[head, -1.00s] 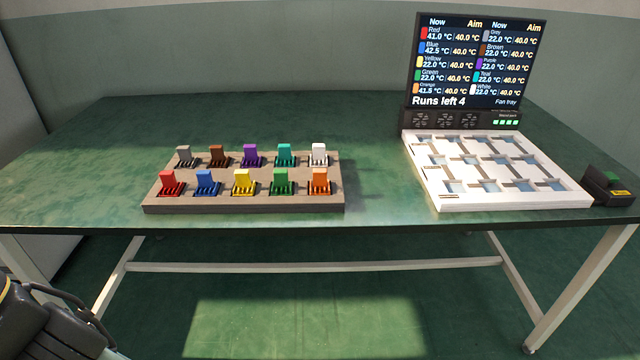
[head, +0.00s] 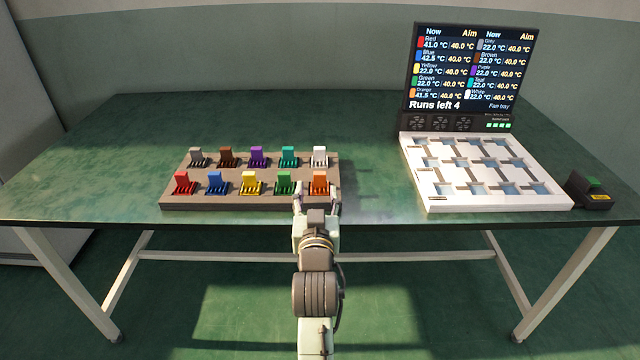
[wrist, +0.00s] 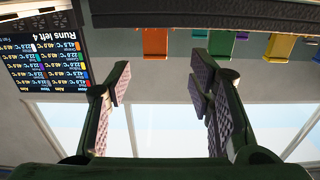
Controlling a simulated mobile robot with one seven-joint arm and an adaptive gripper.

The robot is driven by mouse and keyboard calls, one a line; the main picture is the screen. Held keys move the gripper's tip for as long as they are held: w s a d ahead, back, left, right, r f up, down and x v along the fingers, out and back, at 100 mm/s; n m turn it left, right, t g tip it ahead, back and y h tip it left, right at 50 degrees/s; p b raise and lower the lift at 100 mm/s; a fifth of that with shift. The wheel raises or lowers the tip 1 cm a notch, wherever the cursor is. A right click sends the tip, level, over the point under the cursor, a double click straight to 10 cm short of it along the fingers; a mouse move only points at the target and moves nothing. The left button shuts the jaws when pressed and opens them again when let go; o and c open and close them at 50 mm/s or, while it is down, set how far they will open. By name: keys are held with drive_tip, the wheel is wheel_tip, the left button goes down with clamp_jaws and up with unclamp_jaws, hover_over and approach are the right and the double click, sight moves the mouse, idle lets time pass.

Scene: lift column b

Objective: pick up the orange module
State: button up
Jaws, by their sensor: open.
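The orange module (head: 320,184) stands upright at the front right corner of the brown rack (head: 235,207). My gripper (head: 316,198) is open and empty, just in front of the rack's front right corner and in line with the orange module. In the wrist view, the picture is upside down and the orange module (wrist: 154,42) shows at the top, beyond the gap between the open fingers of my gripper (wrist: 160,82). The fingers do not touch it there. The exact distance is hard to tell.
The green module (head: 284,184) stands just left of the orange one, and the white module (head: 320,157) behind it. Several other coloured modules fill the rack. A white tray (head: 437,204), a screen (head: 470,65) and a black button box (head: 590,191) stand to the right.

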sight(320, 177)
drive_tip(key=w, duration=0.2)
drive_tip(key=w+p, duration=0.1)
drive_tip(key=w, duration=0.2)
drive_tip(key=w+p, duration=0.1)
drive_tip(key=w, duration=0.1)
drive_tip(key=shift+w+d, duration=0.3)
drive_tip(key=shift+c, duration=0.2)
clamp_jaws()
